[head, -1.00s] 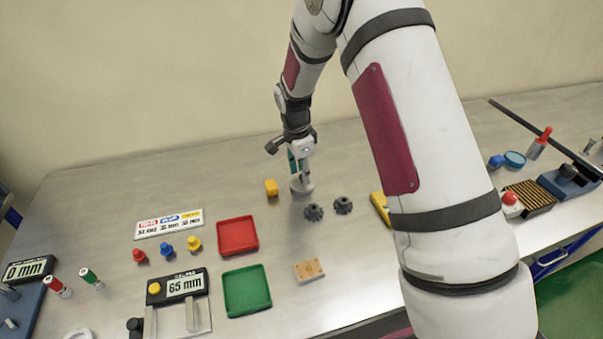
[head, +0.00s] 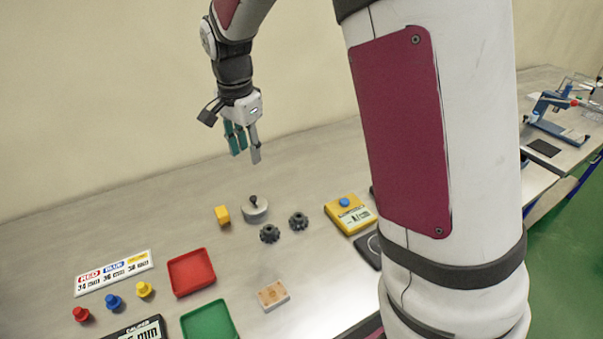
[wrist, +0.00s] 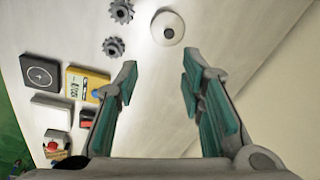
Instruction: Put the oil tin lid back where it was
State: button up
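A low grey round piece with a dark knob on top (head: 255,208) stands upright on the table in the head view. I take it for the oil tin lid; I cannot tell whether a tin is under it. In the wrist view the lid (wrist: 167,28) shows from above as a pale disc beyond the fingertips. My gripper (head: 246,157) hangs above the table, above and apart from the lid. In the wrist view my gripper (wrist: 163,75) has its green-padded fingers wide apart with nothing between them.
A yellow block (head: 222,214) stands close left of the lid. Two dark gears (head: 270,233) (head: 298,221) lie just in front and right. A yellow device with a blue button (head: 350,213) is farther right. A red tray (head: 191,271) and a green tray (head: 209,321) lie front left.

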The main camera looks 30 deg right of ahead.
jog(key=s+r+n+t, duration=0.2)
jog(key=s+r+n, duration=0.4)
jog(key=s+r, duration=0.55)
jog(key=s+d+n+t, duration=0.1)
jog(key=s+n, duration=0.6)
jog(key=s, duration=0.9)
jog(key=shift+f+n+t+y, duration=0.3)
jog(key=shift+n+t, duration=0.1)
jog(key=shift+t, duration=0.2)
